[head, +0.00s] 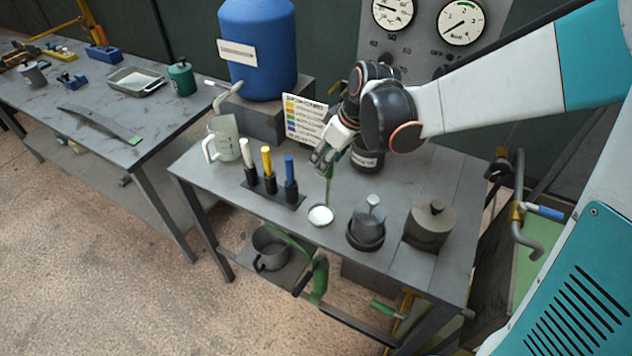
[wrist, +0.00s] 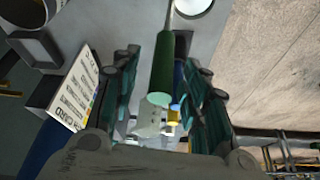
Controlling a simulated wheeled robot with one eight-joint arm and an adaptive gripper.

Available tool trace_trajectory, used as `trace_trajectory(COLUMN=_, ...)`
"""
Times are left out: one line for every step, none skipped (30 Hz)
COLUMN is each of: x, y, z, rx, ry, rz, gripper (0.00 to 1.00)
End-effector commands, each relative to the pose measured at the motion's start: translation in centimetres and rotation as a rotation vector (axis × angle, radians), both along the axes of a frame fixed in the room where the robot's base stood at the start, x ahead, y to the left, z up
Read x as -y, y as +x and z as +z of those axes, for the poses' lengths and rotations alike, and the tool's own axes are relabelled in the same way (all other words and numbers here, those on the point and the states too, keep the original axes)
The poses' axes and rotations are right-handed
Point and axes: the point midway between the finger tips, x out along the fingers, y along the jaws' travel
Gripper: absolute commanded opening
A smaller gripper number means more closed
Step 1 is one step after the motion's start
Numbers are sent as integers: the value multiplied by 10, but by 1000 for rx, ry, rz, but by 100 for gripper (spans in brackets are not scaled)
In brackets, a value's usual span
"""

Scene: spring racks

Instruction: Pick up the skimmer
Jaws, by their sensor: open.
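The skimmer is a long tool with a green handle (wrist: 162,68), a thin grey rod and what appears to be a round white end. In the head view the white end (head: 320,215) is low at the table's front half, and the rod rises from it toward my gripper (head: 324,160). In the wrist view my gripper (wrist: 161,72) is open, with one green-padded finger on each side of the handle. Gaps show between the handle and the fingers. The handle's upper part is largely hidden by my gripper in the head view.
A holder with white, yellow and blue sticks (head: 267,162) stands left of the skimmer. A colour-striped card (head: 305,120) and dark cylinder (head: 367,158) are close to my gripper.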

Motion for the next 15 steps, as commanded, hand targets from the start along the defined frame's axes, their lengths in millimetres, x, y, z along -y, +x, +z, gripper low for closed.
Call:
trace_trajectory(x=-2, y=2, z=-11, rx=0, ry=0, rz=1, gripper=41)
trace_trajectory(x=-4, y=3, z=-15, rx=0, ry=0, rz=1, gripper=41)
trace_trajectory(x=-5, y=5, z=-19, rx=0, ry=0, rz=0, gripper=41)
trace_trajectory(x=-6, y=6, z=-22, rx=0, ry=0, rz=0, gripper=41)
trace_trajectory(x=-6, y=6, z=-24, rx=0, ry=0, rz=0, gripper=41)
trace_trajectory(x=-7, y=7, z=-25, rx=0, ry=0, rz=0, gripper=41)
trace_trajectory(x=-7, y=7, z=-25, rx=0, ry=0, rz=0, gripper=41)
trace_trajectory(x=-7, y=7, z=-25, rx=1, ry=-1, rz=0, gripper=41)
trace_trajectory(x=-7, y=7, z=-24, rx=0, ry=0, rz=0, gripper=41)
trace_trajectory(x=-7, y=7, z=-24, rx=1, ry=-1, rz=0, gripper=41)
trace_trajectory(x=-7, y=7, z=-24, rx=0, ry=0, rz=0, gripper=41)
trace_trajectory(x=-7, y=7, z=-24, rx=0, ry=0, rz=0, gripper=41)
trace_trajectory(x=-7, y=7, z=-24, rx=0, ry=0, rz=0, gripper=35)
trace_trajectory(x=-7, y=7, z=-24, rx=0, ry=0, rz=0, gripper=28)
trace_trajectory(x=-7, y=7, z=-24, rx=0, ry=0, rz=0, gripper=19)
